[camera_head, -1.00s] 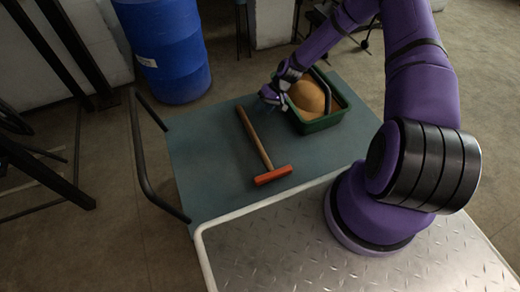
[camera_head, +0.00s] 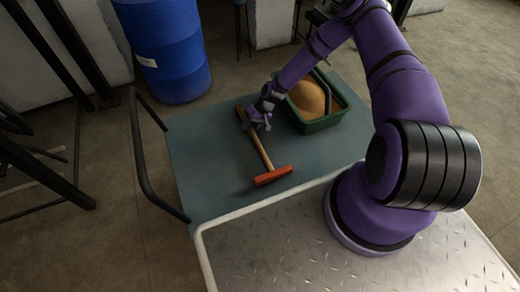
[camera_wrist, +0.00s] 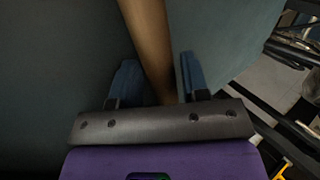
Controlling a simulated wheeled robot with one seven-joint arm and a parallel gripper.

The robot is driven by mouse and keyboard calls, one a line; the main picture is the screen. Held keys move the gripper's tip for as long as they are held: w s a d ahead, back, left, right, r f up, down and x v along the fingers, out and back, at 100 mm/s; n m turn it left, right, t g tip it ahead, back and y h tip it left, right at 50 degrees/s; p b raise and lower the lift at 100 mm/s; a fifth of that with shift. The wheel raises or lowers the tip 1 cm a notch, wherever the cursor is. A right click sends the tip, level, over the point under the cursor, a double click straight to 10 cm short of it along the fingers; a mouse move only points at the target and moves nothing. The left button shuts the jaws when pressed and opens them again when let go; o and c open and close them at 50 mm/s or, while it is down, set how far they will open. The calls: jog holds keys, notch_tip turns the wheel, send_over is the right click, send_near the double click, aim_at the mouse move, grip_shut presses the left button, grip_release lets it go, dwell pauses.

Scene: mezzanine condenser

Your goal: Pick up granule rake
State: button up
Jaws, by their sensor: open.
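The granule rake (camera_head: 262,152) lies on the blue-grey cart top, with a wooden handle and an orange head (camera_head: 273,175) toward the near side. My gripper (camera_head: 252,124) is over the handle's upper part. In the wrist view the handle (camera_wrist: 148,40) runs between the two open blue fingers of my gripper (camera_wrist: 158,82), nearer the right finger. Whether either finger touches the handle cannot be told. The rake's head is out of the wrist view.
A green bin (camera_head: 318,122) holding a tan rounded mound (camera_head: 306,98) stands right of my gripper on the cart top (camera_head: 205,165). A dark cart handle (camera_head: 140,150) rises at the left edge. A blue drum (camera_head: 165,50) stands behind.

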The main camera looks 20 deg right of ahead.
grip_shut()
